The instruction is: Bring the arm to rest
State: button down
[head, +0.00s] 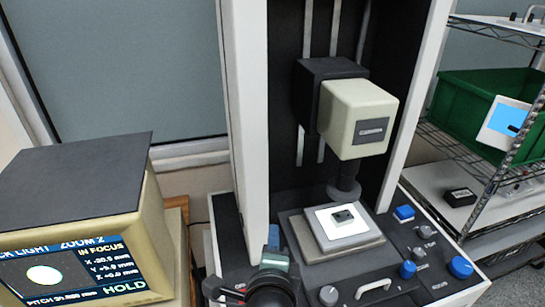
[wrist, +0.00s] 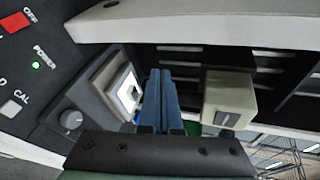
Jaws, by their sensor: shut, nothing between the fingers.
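My gripper (head: 273,236) is at the bottom middle of the head view, in front of the machine and left of its stage. In the wrist view its two blue fingers (wrist: 161,85) lie together, shut with nothing between them. The stage (head: 375,239) carries a bright white plate with a small dark part (head: 343,216) on it. In the wrist view the lit plate (wrist: 128,90) appears just left of the fingers. My gripper appears apart from the stage. Most of my arm is out of view.
The cream measuring head (head: 357,118) hangs above the stage. A control panel with blue knobs (head: 460,267) and a white handle (head: 373,284) lies right. A monitor (head: 75,215) reading HOLD stands left. A wire rack with a green bin (head: 470,100) stands at far right.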

notch_tip(320, 180, up, 25)
jog(key=s+n+t, duration=0.1)
jog(key=n+t, duration=0.6)
jog(key=n, duration=0.3)
jog(key=s+r+n+t, duration=0.3)
jog(key=s+r+n, duration=0.2)
jog(key=r, duration=0.4)
jog(key=s+r+n+t, duration=0.3)
jog(key=s+r+n, duration=0.2)
jog(key=r, duration=0.5)
jog(key=shift+s+b, duration=0.45)
jog(key=shift+s, duration=0.7)
